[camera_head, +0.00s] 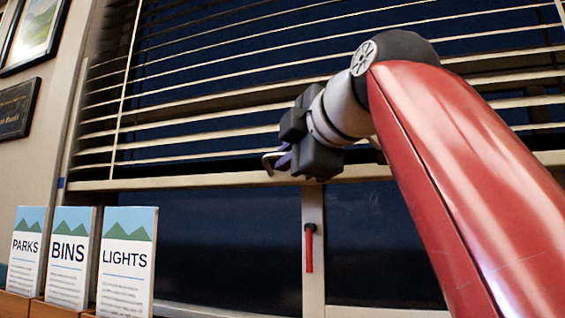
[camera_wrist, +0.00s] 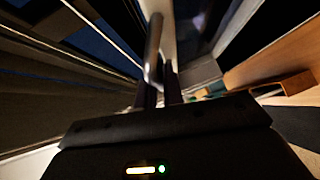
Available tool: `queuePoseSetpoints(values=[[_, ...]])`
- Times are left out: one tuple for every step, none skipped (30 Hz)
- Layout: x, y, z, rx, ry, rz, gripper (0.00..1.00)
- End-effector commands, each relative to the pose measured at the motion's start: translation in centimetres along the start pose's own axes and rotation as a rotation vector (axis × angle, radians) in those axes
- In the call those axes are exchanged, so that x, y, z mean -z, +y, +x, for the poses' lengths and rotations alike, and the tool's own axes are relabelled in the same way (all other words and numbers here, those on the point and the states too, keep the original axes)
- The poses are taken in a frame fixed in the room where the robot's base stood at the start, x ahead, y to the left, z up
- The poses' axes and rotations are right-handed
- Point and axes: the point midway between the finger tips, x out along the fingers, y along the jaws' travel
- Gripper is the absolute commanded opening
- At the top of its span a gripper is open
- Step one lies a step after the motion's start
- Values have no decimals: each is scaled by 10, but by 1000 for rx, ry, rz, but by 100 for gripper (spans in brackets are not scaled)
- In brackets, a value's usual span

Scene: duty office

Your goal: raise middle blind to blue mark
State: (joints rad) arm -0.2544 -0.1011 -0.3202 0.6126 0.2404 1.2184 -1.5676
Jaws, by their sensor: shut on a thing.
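The blind (camera_head: 200,95) has pale slats over a dark window, and its pale bottom rail (camera_head: 215,180) crosses the head view. A small blue mark (camera_head: 61,183) is on the window frame at left, about level with the rail's left end in the picture. My gripper (camera_head: 282,159) is at the rail, shut on a grey metal handle (camera_head: 268,162). The handle also shows in the wrist view as a rounded bar (camera_wrist: 153,48) at my fingers (camera_wrist: 158,90). The arm hides part of the blind's right side.
Leaflet stands marked PARKS (camera_head: 27,245), BINS (camera_head: 68,255) and LIGHTS (camera_head: 125,260) stand at lower left. A red window handle (camera_head: 309,250) hangs on the post below my gripper. Frames (camera_head: 32,30) hang on the left wall.

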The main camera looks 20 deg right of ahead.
Motion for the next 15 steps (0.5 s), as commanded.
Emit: queuePoseSetpoints(values=[[-1,0,1,1,-3,0,0],[-1,0,1,2,-3,0,0],[-1,0,1,2,-3,0,0],[-1,0,1,2,-3,0,10],[-1,0,1,2,-3,0,14],[-1,0,1,2,-3,0,19],[-1,-1,1,2,-3,0,23],[-1,0,1,2,-2,0,27],[-1,0,1,2,-2,-1,31],[-1,0,1,2,-2,-1,31],[-1,0,1,2,-2,-1,31],[0,0,1,1,-2,-1,31],[0,0,1,1,-2,-1,31],[0,0,1,1,-1,-1,31],[0,0,0,1,-1,-1,31]])
